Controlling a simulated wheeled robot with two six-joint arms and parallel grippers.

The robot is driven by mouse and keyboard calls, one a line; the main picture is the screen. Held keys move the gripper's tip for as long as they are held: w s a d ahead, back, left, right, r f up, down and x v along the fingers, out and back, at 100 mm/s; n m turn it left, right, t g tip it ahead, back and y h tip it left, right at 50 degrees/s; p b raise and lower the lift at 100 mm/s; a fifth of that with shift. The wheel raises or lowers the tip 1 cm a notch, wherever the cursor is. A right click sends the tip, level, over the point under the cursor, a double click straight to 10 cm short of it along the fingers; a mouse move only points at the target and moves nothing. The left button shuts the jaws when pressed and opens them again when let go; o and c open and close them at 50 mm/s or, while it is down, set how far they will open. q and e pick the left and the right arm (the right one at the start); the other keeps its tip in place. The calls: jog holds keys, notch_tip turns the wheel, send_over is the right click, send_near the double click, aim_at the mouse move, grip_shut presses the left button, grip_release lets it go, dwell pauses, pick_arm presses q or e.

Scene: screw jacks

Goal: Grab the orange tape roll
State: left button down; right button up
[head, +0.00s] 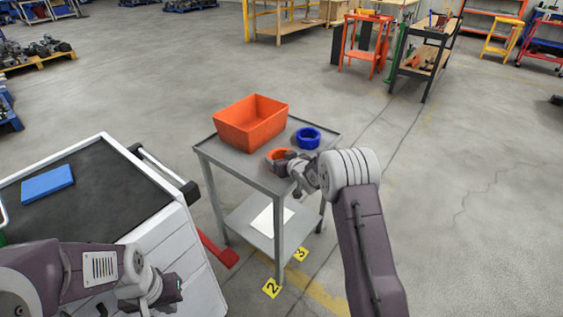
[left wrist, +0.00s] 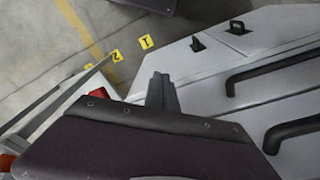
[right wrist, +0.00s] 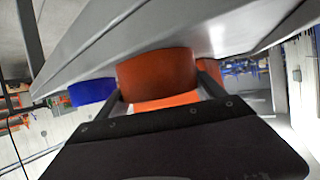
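The orange tape roll (head: 277,154) lies on the top of the small grey table, near its front right side, beside the orange bin. It also shows large in the right wrist view (right wrist: 157,74). My right gripper (head: 284,163) is at the roll. In the right wrist view, its two fingers (right wrist: 163,93) are spread wide, one at each side of the roll; I cannot tell whether they press on it. My left gripper (head: 176,286) hangs low at the left, beside the white cabinet and away from the roll. Its fingers show close together in the left wrist view (left wrist: 161,92).
An orange bin (head: 243,125) stands at the back of the grey table (head: 217,153). A blue tape roll (head: 308,138) lies near its right edge. A white cabinet (head: 180,255) with a dark top and a blue box (head: 47,182) stands at the left.

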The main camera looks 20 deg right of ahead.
jog(key=shift+c, duration=0.6)
jog(key=shift+r, duration=0.1)
notch_tip(320, 180, up, 5)
jog(key=shift+d+f+p, duration=0.1)
jog(key=shift+p, duration=1)
jog(key=s+d+r+p, duration=0.2)
jog(key=d+r, duration=0.1)
jog(key=d, duration=0.2)
jog(key=s+d+r+p, duration=0.2)
jog(key=d+r, duration=0.1)
jog(key=d, duration=0.2)
jog(key=shift+s+d, duration=0.3)
